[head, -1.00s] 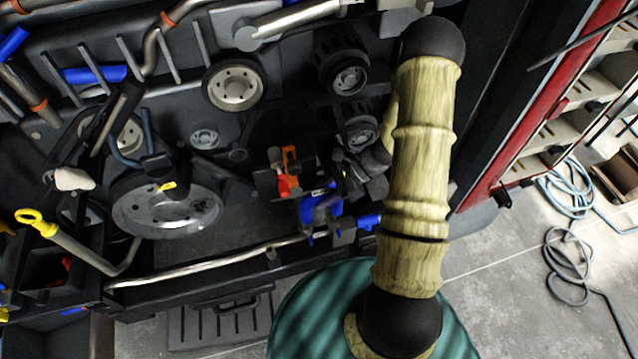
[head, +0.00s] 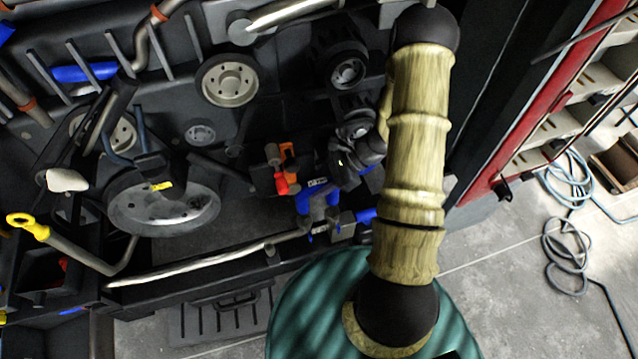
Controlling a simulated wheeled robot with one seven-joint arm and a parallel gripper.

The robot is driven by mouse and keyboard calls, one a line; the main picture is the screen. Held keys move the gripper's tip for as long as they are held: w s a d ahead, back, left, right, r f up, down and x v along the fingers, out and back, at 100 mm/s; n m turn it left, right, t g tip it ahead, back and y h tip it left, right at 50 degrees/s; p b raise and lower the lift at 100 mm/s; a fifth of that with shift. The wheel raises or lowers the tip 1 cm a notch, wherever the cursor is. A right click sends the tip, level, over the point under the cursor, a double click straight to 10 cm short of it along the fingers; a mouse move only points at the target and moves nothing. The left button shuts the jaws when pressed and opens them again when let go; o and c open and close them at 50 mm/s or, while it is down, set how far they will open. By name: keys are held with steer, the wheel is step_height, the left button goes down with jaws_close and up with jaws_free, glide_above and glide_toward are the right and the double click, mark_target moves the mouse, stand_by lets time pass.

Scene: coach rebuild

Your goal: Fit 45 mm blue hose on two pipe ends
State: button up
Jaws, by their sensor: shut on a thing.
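My gripper (head: 345,168) is dark and partly hidden behind my pale-sleeved arm, in front of the engine's lower right. It is shut on a short blue hose (head: 318,196) with a small pale mark. The hose is bent and hangs just above a horizontal metal pipe (head: 205,264), whose right end (head: 300,233) lies just below and left of it. Another blue piece (head: 366,215) with a dark fitting sits just right of that end, partly behind my arm. I cannot tell whether the held hose touches either one.
A red and orange part (head: 281,178) sits close left of the hose. A large grey pulley (head: 165,208) and smaller pulleys (head: 229,80) are around it. A yellow-ringed dipstick (head: 28,226) sticks out at left. A red cabinet (head: 540,120) and coiled hose (head: 566,255) are at right.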

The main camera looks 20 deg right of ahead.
steer(key=shift+f+b, duration=1.4)
steer(key=shift+f, duration=0.75)
steer(key=shift+s+d+f, duration=0.1)
steer(key=shift+f+b, duration=0.45)
steer(key=shift+f, duration=0.1)
steer(key=shift+f+b, duration=0.5)
steer(key=shift+f, duration=0.1)
steer(key=shift+f+b, duration=0.5)
steer(key=shift+f, duration=0.15)
steer(key=shift+f+b, duration=0.35)
steer(key=shift+f, duration=0.1)
stand_by(0.3)
